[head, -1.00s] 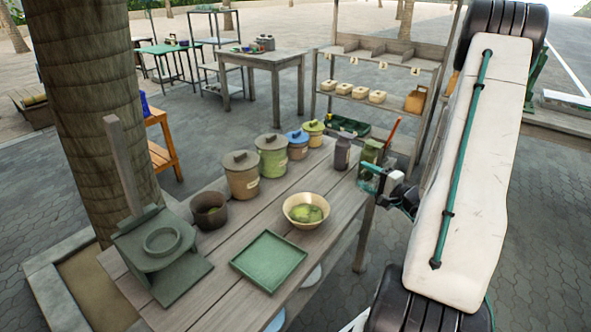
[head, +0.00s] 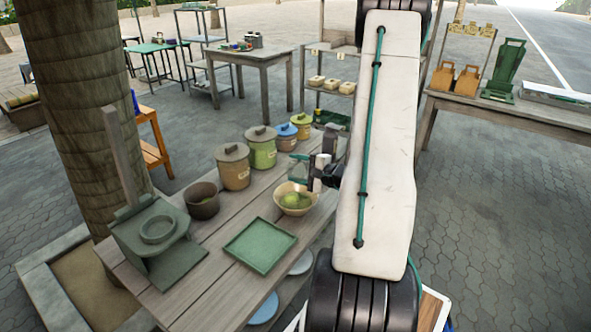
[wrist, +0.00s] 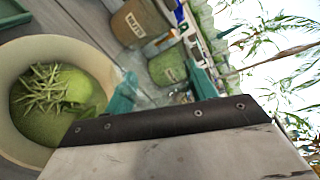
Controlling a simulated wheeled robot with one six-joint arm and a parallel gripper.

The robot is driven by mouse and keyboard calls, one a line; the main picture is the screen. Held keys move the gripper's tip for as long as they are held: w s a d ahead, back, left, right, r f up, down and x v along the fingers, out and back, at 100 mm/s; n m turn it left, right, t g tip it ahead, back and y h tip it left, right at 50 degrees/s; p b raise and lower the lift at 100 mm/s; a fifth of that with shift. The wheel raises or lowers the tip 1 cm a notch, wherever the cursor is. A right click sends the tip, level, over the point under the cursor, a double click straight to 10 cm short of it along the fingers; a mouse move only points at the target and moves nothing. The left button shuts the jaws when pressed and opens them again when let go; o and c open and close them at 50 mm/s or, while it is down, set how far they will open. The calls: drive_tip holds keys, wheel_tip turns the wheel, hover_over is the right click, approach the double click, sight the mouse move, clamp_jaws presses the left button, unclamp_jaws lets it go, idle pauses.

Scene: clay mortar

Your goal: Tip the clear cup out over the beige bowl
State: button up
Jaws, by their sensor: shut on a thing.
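The beige bowl (head: 306,206) stands on the plank table and holds green material. In the wrist view the bowl (wrist: 18,62) fills the left side, with green powder, a smooth green lump and pale green shreds inside. My gripper (head: 298,168) is just above the bowl's back rim. In the wrist view its teal fingers (wrist: 160,92) are closed on the clear cup (wrist: 152,97), which is faint and see-through. The cup is beside the bowl's rim in that view. I cannot tell its tilt or its contents.
Lidded canisters (head: 234,168) stand in a row behind the bowl. A brown pot (head: 202,201), a green tray (head: 260,246) and a green stand (head: 155,240) are on the table to the left and front. My arm hides the table's right end.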

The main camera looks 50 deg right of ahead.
drive_tip(key=m, duration=0.1)
drive_tip(key=m+g+y, duration=0.1)
drive_tip(key=m, duration=0.1)
drive_tip(key=shift+w+d+g, duration=0.1)
drive_tip(key=shift+d+g, duration=0.1)
drive_tip(key=shift+g, duration=0.1)
drive_tip(key=m, duration=0.1)
drive_tip(key=m+g+y, duration=0.1)
drive_tip(key=a+f+m, duration=0.1)
drive_tip(key=shift+s+f+m+y, duration=0.1)
drive_tip(key=shift+s+m+y, duration=0.2)
drive_tip(key=shift+y, duration=0.1)
drive_tip(key=m+y, duration=0.1)
drive_tip(key=a+f+m+g, duration=0.1)
drive_tip(key=shift+s+m+g+y, duration=0.2)
drive_tip(key=shift+m+g+y, duration=0.1)
drive_tip(key=shift+m+y, duration=0.1)
